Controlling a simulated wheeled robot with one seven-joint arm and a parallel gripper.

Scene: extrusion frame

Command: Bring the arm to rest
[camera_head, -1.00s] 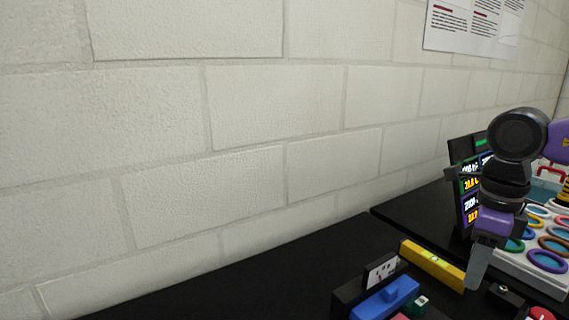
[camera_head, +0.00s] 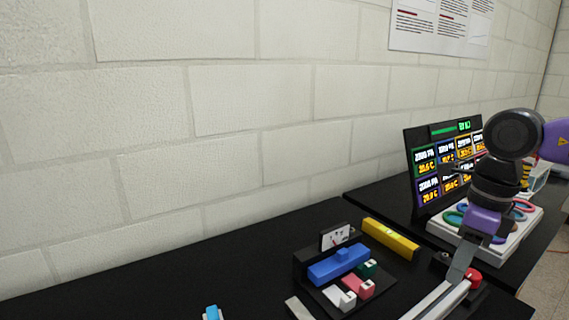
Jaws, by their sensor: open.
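My gripper (camera_head: 461,262) hangs pointing down at the right of the head view, below my dark and purple wrist. Only one finger shows clearly, so the gap between the fingers is hard to see. Nothing shows held in it. Its tip is in front of the white tray and close to a light metal bar (camera_head: 440,300) and a red part (camera_head: 473,277); I cannot tell whether it touches them.
A black holder has a blue block (camera_head: 338,265) on it. A yellow level (camera_head: 390,239) lies behind. A display panel (camera_head: 444,165) and a white tray with coloured rings (camera_head: 519,225) stand near my arm. The black table (camera_head: 150,280) is mostly clear at left.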

